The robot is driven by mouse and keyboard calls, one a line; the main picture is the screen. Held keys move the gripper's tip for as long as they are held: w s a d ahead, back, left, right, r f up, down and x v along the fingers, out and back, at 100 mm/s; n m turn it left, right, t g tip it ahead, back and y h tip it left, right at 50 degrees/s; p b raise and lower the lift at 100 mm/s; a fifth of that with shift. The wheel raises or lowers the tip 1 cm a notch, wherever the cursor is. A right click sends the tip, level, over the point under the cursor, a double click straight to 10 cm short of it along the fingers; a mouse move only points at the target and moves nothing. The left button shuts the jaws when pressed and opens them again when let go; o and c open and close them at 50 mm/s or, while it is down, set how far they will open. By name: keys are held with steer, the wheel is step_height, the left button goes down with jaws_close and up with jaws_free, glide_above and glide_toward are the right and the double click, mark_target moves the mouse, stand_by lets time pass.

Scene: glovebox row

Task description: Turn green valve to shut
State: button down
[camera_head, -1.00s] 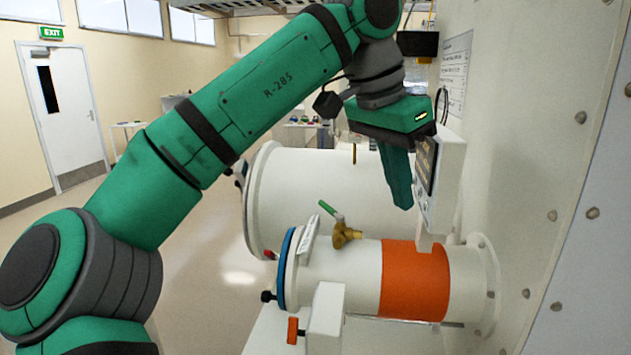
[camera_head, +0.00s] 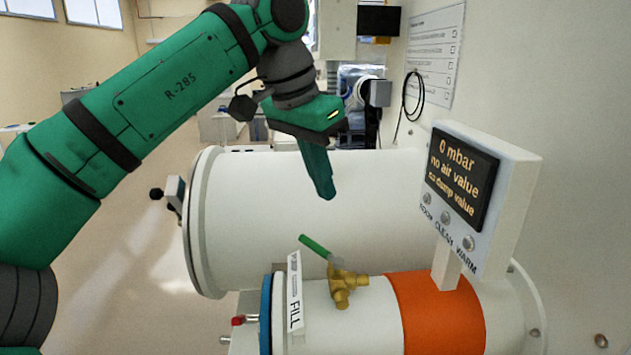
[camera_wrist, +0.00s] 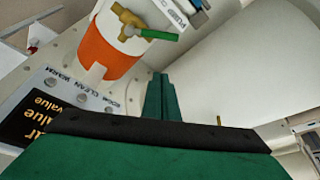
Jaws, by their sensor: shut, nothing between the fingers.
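The green valve is a brass body (camera_head: 344,288) with a green lever handle (camera_head: 317,247), on top of the small white cylinder (camera_head: 375,320). In the head view its handle points up and to the left. My gripper (camera_head: 329,196) is shut and empty, pointing down above the valve and apart from it. In the wrist view the green handle (camera_wrist: 158,35) and brass body (camera_wrist: 131,20) show at the top, beyond my fingers (camera_wrist: 160,78). A white FILL label (camera_head: 294,290) stands left of the valve.
A display box (camera_head: 470,190) reading 0 mbar stands on a post right of the valve, close to my gripper in the wrist view. A large white cylinder (camera_head: 260,215) lies behind. A wall with a posted sheet (camera_head: 434,55) is at right. Floor at left is open.

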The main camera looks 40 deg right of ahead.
mark_target(320, 250)
step_height(320, 250, down, 8)
steer(key=a, duration=0.1)
steer(key=shift+s+a+r, duration=0.15)
steer(key=shift+a, duration=0.05)
stand_by(0.3)
stand_by(0.4)
